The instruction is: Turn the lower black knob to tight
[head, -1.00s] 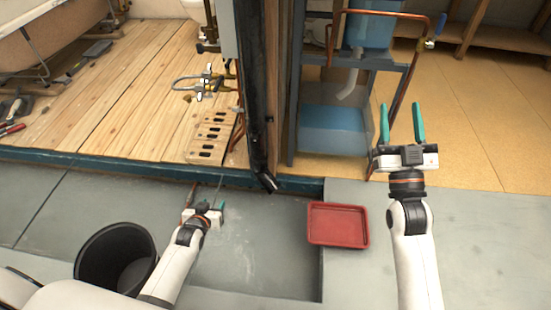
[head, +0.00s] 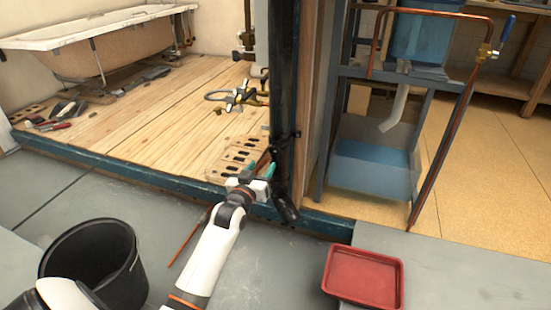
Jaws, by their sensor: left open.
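A black vertical pipe (head: 284,90) stands at the wall's end in the middle of the head view and ends in an angled lower piece (head: 287,208). I cannot clearly make out a separate lower black knob on it. My left gripper (head: 258,170) is open, with teal fingertips close to the left side of the pipe's lower part. Whether they touch the pipe I cannot tell. Nothing shows between the fingers.
A black bucket (head: 95,265) stands at the lower left, and a red tray (head: 363,278) lies at the lower right. A perforated brick (head: 238,158) lies behind the gripper. A metal frame with a blue tank (head: 372,172) stands right of the wall.

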